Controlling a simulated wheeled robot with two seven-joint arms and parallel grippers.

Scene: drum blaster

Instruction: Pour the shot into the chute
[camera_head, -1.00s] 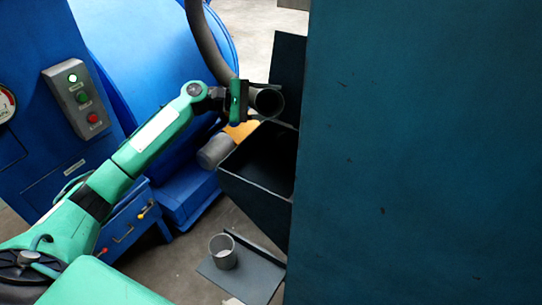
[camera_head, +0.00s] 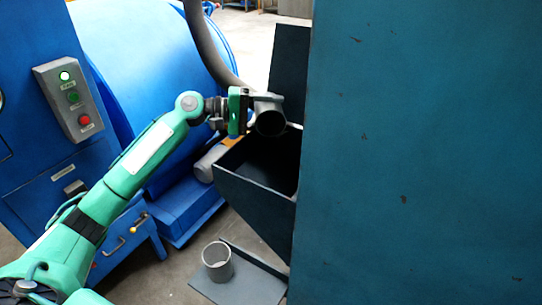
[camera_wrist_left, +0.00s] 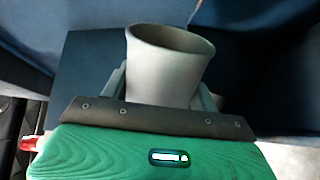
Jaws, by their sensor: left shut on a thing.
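My left gripper (camera_head: 258,110) is shut on a grey cup (camera_head: 267,104), which it holds above the open dark chute (camera_head: 240,184). The cup is tipped, with its dark round mouth facing down and toward the head camera. In the left wrist view the cup (camera_wrist_left: 165,75) sits between the two fingers of the gripper (camera_wrist_left: 163,90), and its inside is mostly hidden. I cannot make out any shot in the cup or falling from it. The inside of the chute is dark. My right gripper is not in view.
A second grey cup (camera_head: 217,262) stands upright on a flat dark plate (camera_head: 255,287) below the chute. A large teal cabinet wall (camera_head: 420,150) fills the right side. A blue drum machine (camera_head: 140,60), a button box (camera_head: 72,98) and a hanging hose (camera_head: 203,45) are at left and behind.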

